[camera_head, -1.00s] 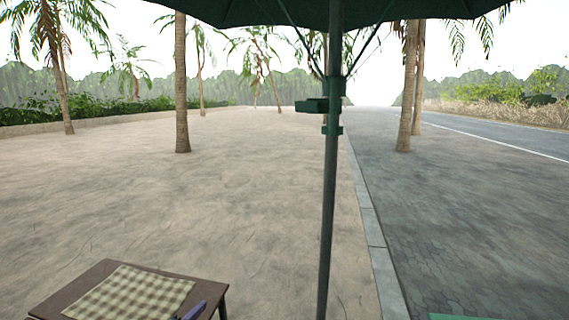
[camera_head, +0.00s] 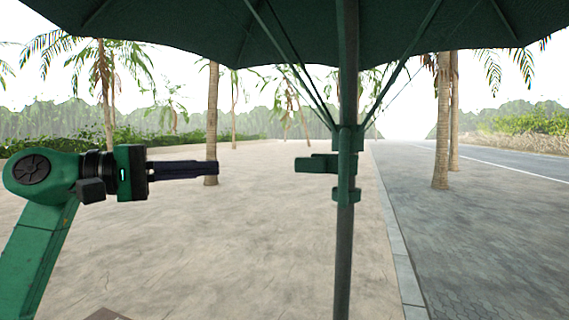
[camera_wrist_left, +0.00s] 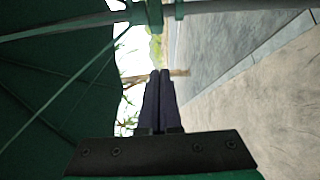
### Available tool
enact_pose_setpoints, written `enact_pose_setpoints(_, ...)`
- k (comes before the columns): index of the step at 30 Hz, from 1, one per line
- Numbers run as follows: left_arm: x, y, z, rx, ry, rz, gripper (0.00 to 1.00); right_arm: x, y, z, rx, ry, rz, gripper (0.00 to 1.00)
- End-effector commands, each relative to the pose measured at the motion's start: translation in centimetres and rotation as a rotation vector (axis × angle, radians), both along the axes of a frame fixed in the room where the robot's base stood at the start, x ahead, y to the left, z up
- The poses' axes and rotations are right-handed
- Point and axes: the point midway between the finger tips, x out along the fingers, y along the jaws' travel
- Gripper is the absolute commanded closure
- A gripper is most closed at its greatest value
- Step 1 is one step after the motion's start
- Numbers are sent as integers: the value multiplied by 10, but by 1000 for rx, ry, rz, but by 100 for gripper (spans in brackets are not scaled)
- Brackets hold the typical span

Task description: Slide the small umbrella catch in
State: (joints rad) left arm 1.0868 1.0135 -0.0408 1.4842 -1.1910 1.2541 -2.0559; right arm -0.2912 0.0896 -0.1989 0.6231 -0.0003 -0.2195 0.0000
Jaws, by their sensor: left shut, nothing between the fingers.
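The green umbrella (camera_head: 200,35) is open overhead on a dark upright pole (camera_head: 344,250). The small green catch (camera_head: 316,163) sticks out leftward from the green collar on the pole. My left gripper (camera_head: 216,168) points right at about the catch's height, its dark fingers shut and empty. In the head view a clear gap shows between the fingertips and the catch. In the left wrist view the shut fingers (camera_wrist_left: 160,73) point toward the pole, which crosses the top with green fittings (camera_wrist_left: 154,14); I cannot tell the catch apart there. My right gripper is in neither view.
Thin umbrella struts (camera_head: 400,70) slope up from the collar on both sides. A corner of a brown table (camera_head: 106,314) shows at the bottom edge. Sandy ground, a kerb and paving lie beyond, with palm trunks far off. The space between gripper and catch looks clear.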

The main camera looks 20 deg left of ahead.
Motion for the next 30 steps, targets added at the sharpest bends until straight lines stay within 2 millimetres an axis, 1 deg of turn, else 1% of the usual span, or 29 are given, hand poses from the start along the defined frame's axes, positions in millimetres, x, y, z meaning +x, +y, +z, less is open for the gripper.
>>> enact_pose_setpoints(6,2,-2,1,-5,3,-2,100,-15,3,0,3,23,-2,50)
enact_pose_setpoints(10,12,-13,3,-8,5,-6,100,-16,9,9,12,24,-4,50)
enact_pose_setpoints(17,44,-50,6,-11,6,-8,100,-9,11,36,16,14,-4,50)
enact_pose_setpoints(22,68,-78,6,-11,6,-7,100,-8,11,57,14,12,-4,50)
enact_pose_setpoints(24,66,-92,5,-7,6,-7,100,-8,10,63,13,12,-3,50)
enact_pose_setpoints(27,65,-106,3,-9,7,-5,100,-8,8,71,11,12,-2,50)
enact_pose_setpoints(30,65,-114,1,-10,7,-5,100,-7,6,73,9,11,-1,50)
